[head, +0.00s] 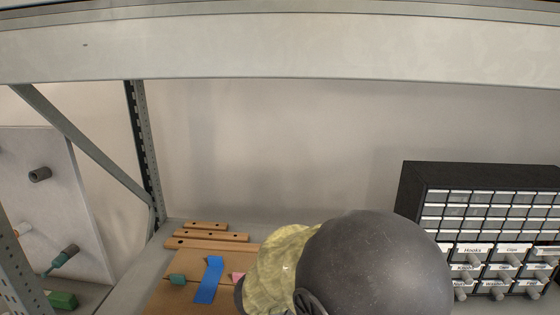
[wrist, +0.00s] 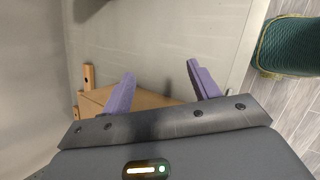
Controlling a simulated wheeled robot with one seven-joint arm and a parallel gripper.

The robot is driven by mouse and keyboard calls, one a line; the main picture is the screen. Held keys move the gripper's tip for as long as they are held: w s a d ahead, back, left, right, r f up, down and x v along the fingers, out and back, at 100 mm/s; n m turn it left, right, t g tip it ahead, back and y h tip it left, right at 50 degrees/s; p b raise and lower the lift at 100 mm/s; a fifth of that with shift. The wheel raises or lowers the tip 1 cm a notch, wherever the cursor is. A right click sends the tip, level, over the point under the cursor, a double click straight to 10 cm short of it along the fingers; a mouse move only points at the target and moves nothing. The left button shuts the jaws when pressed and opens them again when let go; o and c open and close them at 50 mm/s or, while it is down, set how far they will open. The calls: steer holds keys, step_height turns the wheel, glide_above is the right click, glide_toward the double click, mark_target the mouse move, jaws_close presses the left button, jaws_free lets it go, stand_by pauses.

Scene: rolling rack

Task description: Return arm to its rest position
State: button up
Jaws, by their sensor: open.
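My gripper (wrist: 160,70) shows in the wrist view with its two purple fingers spread apart and nothing between them. It is above the grey shelf surface, with the edge of a wooden board showing behind the fingers. In the head view, a large dark rounded part of my arm (head: 372,265) fills the lower middle, and my gripper is not visible there.
A wooden board (head: 180,298) with blue tape (head: 209,280) lies on the shelf beside wooden strips (head: 206,236). A black drawer cabinet (head: 415,190) stands right. A metal beam (head: 280,50) crosses above. A teal round object (wrist: 290,45) stands beyond the shelf edge.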

steer(key=s+d+m+g+y, duration=0.1)
steer(key=s+d+m, duration=0.4)
steer(key=m, duration=0.5)
steer(key=s+d+f+m+g+y, duration=0.1)
steer(key=s+d+m+g+y, duration=0.1)
steer(key=d+m, duration=0.5)
steer(key=shift+s+d+f+m+y, duration=0.25)
steer(key=shift+s+m+y, duration=0.25)
steer(key=shift+s+m, duration=1.05)
steer(key=shift+w, duration=0.15)
